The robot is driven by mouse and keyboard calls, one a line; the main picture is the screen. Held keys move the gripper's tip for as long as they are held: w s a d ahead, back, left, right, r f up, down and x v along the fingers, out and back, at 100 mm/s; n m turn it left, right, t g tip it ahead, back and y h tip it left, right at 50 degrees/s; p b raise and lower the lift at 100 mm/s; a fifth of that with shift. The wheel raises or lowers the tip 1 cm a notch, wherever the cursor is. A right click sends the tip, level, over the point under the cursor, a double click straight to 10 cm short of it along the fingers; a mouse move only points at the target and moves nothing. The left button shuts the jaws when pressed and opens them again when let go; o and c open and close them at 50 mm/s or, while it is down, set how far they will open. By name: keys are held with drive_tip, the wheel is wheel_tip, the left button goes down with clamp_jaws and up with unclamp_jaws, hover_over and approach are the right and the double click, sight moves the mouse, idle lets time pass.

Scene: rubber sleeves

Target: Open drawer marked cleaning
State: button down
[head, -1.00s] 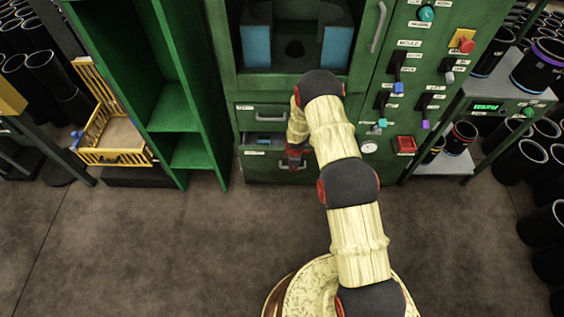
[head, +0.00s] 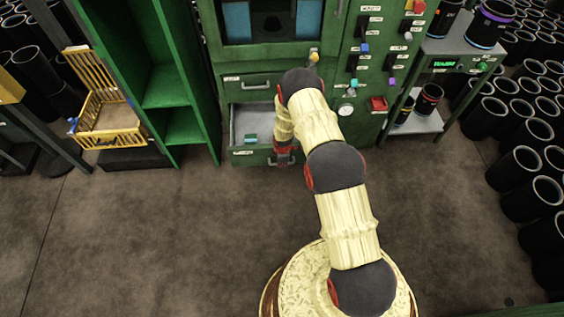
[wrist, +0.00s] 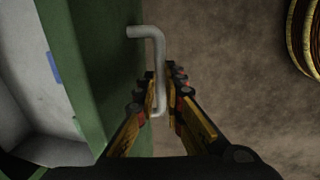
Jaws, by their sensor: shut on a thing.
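The lower drawer (head: 240,157) of the green cabinet stands pulled out, with its pale grey inside showing. Its front carries a small white label, too small to read. My gripper (head: 283,157) is at this drawer's front, partly hidden by my arm. In the wrist view my gripper (wrist: 165,88) is shut on the grey bar handle (wrist: 157,50), with a finger on each side of it. The green drawer front (wrist: 92,60) lies to the left of the fingers. A small green and blue thing (head: 251,138) lies in the drawer.
A closed upper drawer (head: 240,88) with its own handle is above. An open green shelf (head: 165,95) and a yellow crate (head: 105,128) stand to the left. A side table with dark sleeves (head: 428,97) is on the right. The floor (head: 150,230) before the cabinet is clear.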

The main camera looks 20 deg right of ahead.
idle(0.3)
drive_tip(key=c, duration=2)
unclamp_jaws()
drive_tip(key=shift+o, duration=0.6)
drive_tip(key=shift+r, duration=0.1)
wheel_tip(320, 180, up, 12)
drive_tip(key=s, duration=0.2)
drive_tip(key=shift+a+f, duration=0.2)
drive_tip(key=shift+a, duration=0.15)
drive_tip(key=shift+s, duration=0.1)
